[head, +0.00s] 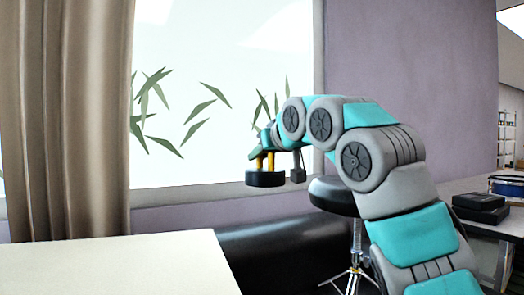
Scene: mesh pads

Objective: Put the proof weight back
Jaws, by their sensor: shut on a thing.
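My gripper (265,164) is at the end of my teal and grey arm, in front of the window near the middle of the view. Its two yellow fingers point down and are shut on a dark, flat, round piece (265,180), which looks like the proof weight. The piece hangs level in the air, just in front of the window sill. The place where the weight belongs cannot be made out in this view.
A pale tabletop (120,266) at the lower left is bare. A black padded bench (275,245) lies beyond its right edge. A round dark stool (333,196) stands behind my arm.

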